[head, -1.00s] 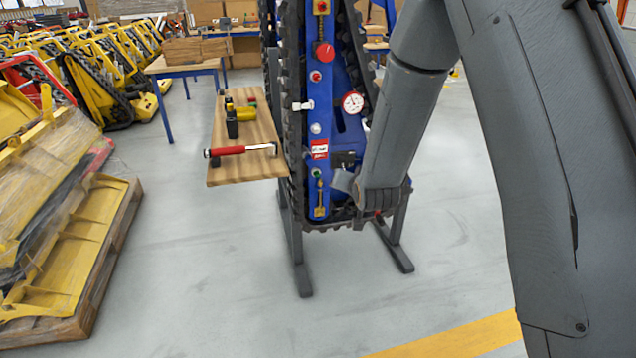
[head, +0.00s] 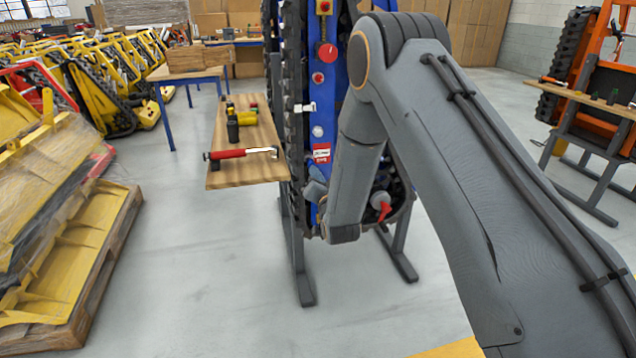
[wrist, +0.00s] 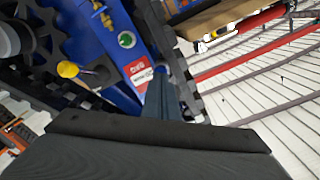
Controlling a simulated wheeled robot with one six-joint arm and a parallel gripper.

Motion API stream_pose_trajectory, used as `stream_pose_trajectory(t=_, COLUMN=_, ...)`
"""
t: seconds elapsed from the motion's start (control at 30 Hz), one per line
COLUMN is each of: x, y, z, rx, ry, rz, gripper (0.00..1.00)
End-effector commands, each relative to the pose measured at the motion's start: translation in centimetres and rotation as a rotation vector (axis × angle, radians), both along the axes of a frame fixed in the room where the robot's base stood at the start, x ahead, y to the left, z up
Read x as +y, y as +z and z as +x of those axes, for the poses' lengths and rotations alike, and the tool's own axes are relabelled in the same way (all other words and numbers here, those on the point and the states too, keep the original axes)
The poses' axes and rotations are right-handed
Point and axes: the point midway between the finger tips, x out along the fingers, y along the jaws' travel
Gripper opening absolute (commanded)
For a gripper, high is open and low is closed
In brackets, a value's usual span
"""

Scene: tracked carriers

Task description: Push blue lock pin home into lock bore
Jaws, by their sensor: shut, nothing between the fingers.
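The blue carrier frame (head: 328,95) stands upright inside its black track. My gripper (head: 314,188) is at the lower part of the carrier, and my arm covers much of its right side. In the wrist view the closed fingers (wrist: 163,100) point at the blue frame beside a red-and-white label (wrist: 138,73). Nothing shows between them. A green button (wrist: 127,40) and a yellow knob (wrist: 68,69) are also on the frame there. I cannot pick out the blue lock pin or the lock bore for certain; they may be hidden or blend with the frame.
A red handle (head: 379,205) sits low on the carrier. A pallet of yellow parts (head: 95,290) stands left. Floor in front is clear.

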Motion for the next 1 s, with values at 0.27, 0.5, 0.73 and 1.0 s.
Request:
stream_pose_trajectory(t=0.27, x=0.3, y=0.0, z=1.3, rx=0.000, ry=0.000, rz=0.000, gripper=0.00)
stream_pose_trajectory(t=0.5, x=0.4, y=0.0, z=1.3, rx=0.001, ry=0.000, rz=-0.001, gripper=0.00)
stream_pose_trajectory(t=0.73, x=0.4, y=0.0, z=1.4, rx=0.001, ry=0.000, rz=-0.001, gripper=0.00)
stream_pose_trajectory(t=1.0, x=0.5, y=-0.1, z=1.9, rx=0.001, ry=0.000, rz=-0.001, gripper=0.00)
